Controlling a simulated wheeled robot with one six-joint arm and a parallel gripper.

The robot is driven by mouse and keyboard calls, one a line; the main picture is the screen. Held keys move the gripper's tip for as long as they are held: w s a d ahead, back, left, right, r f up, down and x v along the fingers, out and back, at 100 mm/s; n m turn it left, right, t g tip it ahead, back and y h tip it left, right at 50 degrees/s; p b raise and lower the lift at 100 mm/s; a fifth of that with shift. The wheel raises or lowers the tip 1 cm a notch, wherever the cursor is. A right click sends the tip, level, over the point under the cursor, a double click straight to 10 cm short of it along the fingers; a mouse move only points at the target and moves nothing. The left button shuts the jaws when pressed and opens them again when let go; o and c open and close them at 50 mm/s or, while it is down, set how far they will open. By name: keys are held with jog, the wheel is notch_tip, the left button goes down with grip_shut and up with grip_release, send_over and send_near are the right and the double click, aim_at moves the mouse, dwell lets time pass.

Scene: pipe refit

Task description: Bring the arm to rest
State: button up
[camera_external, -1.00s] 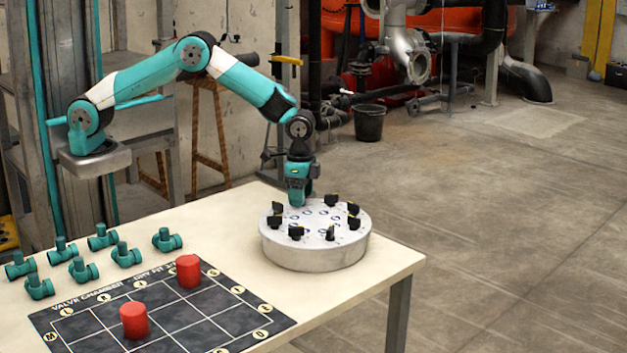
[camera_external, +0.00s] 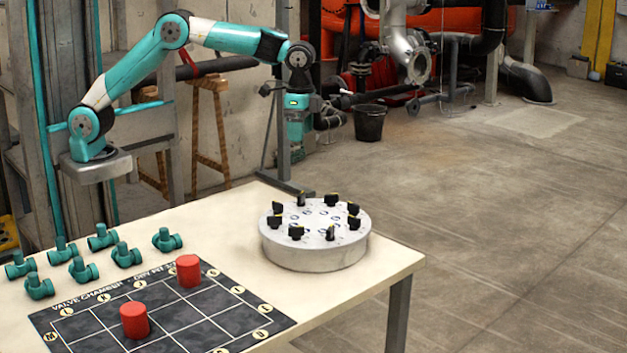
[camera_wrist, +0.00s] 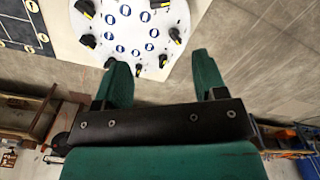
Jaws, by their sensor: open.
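My gripper (camera_external: 297,140) is raised in the air above the far side of the round grey disc in the external view. In the wrist view its two green fingers (camera_wrist: 163,80) stand apart with nothing between them. The round disc (camera_external: 313,253) sits on the table with several black knobs standing around its top. The disc also shows in the wrist view (camera_wrist: 118,20), ahead of the fingers and apart from them.
The cream table (camera_external: 225,228) also holds a dark grid board (camera_external: 175,318) with two red cylinders (camera_external: 188,270) (camera_external: 134,320). Several teal pipe fittings (camera_external: 102,237) lie at the left. A black bucket (camera_external: 369,122) stands on the floor behind. The floor at right is clear.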

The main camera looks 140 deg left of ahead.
jog(key=shift+r, duration=0.25)
jog(key=s+d+r+y, duration=0.1)
jog(key=s+d+r, duration=0.25)
jog(key=d, duration=0.35)
jog(key=s+d+r+y, duration=0.1)
jog(key=s+d+r, duration=0.1)
jog(key=s+d, duration=0.4)
jog(key=s+d+f+y, duration=0.1)
jog(key=s+d, duration=0.4)
jog(key=s, duration=0.3)
jog(key=s+d+f+n+y, duration=0.1)
jog(key=s+d, duration=0.3)
jog(key=s, duration=0.4)
jog(key=shift+s+d+f, duration=0.15)
jog(key=shift+d+f, duration=0.2)
jog(key=shift+f, duration=0.05)
